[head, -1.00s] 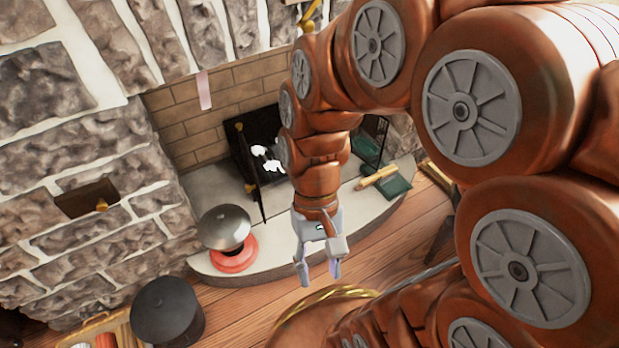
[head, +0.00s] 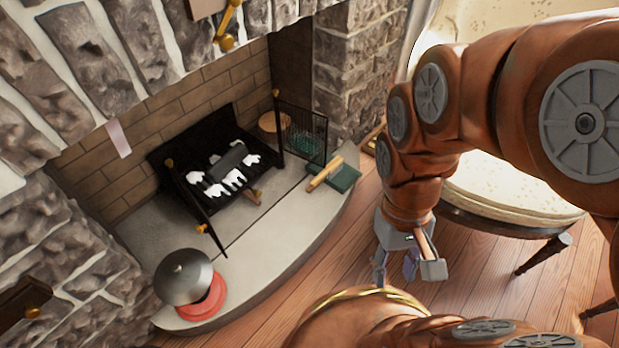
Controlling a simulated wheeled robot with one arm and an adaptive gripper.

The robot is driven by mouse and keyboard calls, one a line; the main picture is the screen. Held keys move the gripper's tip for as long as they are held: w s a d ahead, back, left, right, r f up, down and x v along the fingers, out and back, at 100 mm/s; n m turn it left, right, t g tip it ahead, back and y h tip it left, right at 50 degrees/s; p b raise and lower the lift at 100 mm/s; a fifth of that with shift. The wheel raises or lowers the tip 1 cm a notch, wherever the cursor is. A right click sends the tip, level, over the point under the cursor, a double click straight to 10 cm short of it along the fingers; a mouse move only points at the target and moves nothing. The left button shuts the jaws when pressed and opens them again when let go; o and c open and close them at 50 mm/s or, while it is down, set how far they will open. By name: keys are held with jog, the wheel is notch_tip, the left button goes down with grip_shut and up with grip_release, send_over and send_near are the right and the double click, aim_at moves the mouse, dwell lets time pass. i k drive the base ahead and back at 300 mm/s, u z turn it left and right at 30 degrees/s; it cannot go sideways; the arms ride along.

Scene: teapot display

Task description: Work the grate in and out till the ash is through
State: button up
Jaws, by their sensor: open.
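The black grate (head: 180,158) sits in the fireplace at the upper left of the head view. White ash-like lumps (head: 228,182) and a dark log-like piece (head: 228,160) lie in it. My gripper (head: 406,274) is open and empty, pointing down over the wooden floor, right of the hearth and well apart from the grate. What lies beneath the grate is hidden.
A grey dome lid (head: 184,275) and a red ring-shaped thing (head: 207,303) sit on the stone hearth (head: 275,250). A green box with a wooden-handled thing (head: 325,174) is at its right end. A mesh screen (head: 302,132) stands beside the grate. A round table (head: 505,205) stands right.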

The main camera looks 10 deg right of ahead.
aim_at(215, 191)
jog(key=z, duration=1)
jog(key=k, duration=0.85)
jog(key=u, duration=1.9)
